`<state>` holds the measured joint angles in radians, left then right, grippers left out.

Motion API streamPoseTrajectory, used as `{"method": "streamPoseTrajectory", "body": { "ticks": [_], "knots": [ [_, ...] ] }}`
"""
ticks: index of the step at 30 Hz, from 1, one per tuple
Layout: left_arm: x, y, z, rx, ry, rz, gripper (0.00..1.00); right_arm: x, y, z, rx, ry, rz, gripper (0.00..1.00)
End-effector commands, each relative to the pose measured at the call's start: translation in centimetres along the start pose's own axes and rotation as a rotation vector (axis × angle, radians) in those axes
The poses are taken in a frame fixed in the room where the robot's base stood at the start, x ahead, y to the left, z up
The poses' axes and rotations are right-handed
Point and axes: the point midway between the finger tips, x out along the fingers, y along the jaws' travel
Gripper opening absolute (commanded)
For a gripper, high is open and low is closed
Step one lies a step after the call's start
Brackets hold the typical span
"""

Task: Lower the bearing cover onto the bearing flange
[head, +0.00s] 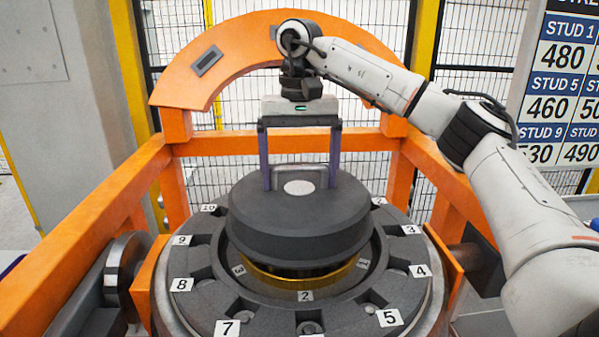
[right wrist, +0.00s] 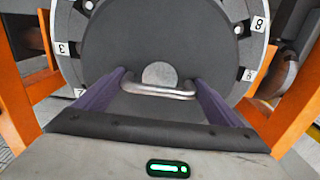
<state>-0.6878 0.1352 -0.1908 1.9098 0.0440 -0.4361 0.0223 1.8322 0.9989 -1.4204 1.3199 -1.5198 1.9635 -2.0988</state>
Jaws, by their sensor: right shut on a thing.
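The bearing cover (head: 298,225) is a dark grey round lid with a metal handle and a pale disc on top. My right gripper (head: 299,183) is shut on the cover's handle from above, its two purple fingers at the handle's ends. The right wrist view shows the cover (right wrist: 158,45) and its handle (right wrist: 158,90) between the fingers. The bearing flange (head: 290,281) shows as a gold ring below the cover, inside the numbered ring. The cover hangs above it with a dark gap at the front. Most of the flange is hidden. My left gripper is not in view.
A dark ring with numbered slots (head: 265,312) surrounds the flange. An orange gantry frame (head: 90,238) stands on both sides, with an orange arch (head: 235,55) behind. A board with stud numbers (head: 565,85) is at the right. Wire fencing stands at the back.

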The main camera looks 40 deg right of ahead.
Motion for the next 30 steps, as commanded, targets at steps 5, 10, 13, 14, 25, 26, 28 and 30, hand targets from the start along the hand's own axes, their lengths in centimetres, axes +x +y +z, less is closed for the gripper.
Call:
{"method": "streamPoseTrajectory", "body": {
  "ticks": [5, 10, 13, 14, 25, 26, 28, 30],
  "knots": [
    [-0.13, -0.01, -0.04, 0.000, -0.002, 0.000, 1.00, -0.16, -0.03, 0.00, -0.001, 0.001, -0.002, 0.36],
    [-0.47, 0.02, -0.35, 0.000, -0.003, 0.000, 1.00, -0.20, -0.01, 0.03, 0.000, 0.000, -0.001, 0.36],
    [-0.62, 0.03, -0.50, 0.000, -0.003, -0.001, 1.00, -0.18, -0.02, 0.04, -0.001, 0.001, -0.001, 0.36],
    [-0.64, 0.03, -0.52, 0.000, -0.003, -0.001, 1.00, -0.17, -0.03, 0.04, -0.001, 0.001, -0.001, 0.36],
    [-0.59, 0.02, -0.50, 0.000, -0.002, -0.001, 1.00, -0.10, -0.04, 0.03, 0.000, 0.002, -0.002, 0.36],
    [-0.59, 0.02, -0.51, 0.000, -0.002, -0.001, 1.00, -0.10, -0.04, 0.03, 0.000, 0.002, -0.002, 0.36],
    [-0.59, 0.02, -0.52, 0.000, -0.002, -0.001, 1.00, -0.10, -0.04, 0.03, 0.000, 0.001, -0.002, 0.36],
    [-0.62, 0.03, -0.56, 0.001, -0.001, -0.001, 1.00, -0.13, -0.04, 0.03, 0.000, 0.001, -0.002, 0.36]
  ]
}}
